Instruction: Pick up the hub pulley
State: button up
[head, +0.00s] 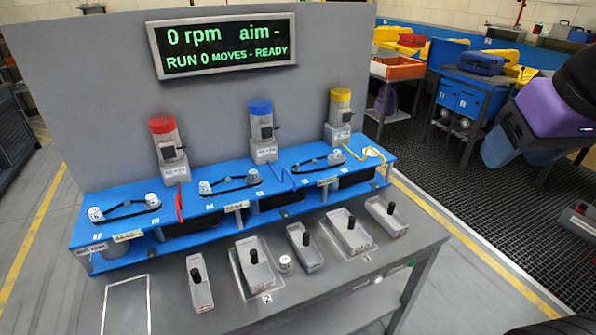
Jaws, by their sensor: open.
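No readable label shows which one is the hub pulley. My gripper's fingers are not in this view, and nothing is seen touching any pulley.
Several grey blocks with black levers, including one at left (203,297), line the bench front. A white-outlined empty rectangle (126,306) is at its left. Red (163,126), blue (260,107) and yellow-topped (341,95) motors stand behind, below a display (224,46).

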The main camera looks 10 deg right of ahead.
aim_at(335, 158)
jog(key=i+l+u, duration=0.15)
jog(key=l, duration=0.2)
jog(key=i+l+u, duration=0.1)
jog(key=l, duration=0.3)
jog(key=i+l+u, duration=0.15)
jog(key=l, duration=0.2)
jog(key=i+l+u, duration=0.15)
jog(key=l, duration=0.25)
jog(key=i+l+u, duration=0.1)
jog(key=l, duration=0.35)
jog(key=i+l+u, duration=0.35)
jog(key=i, duration=0.15)
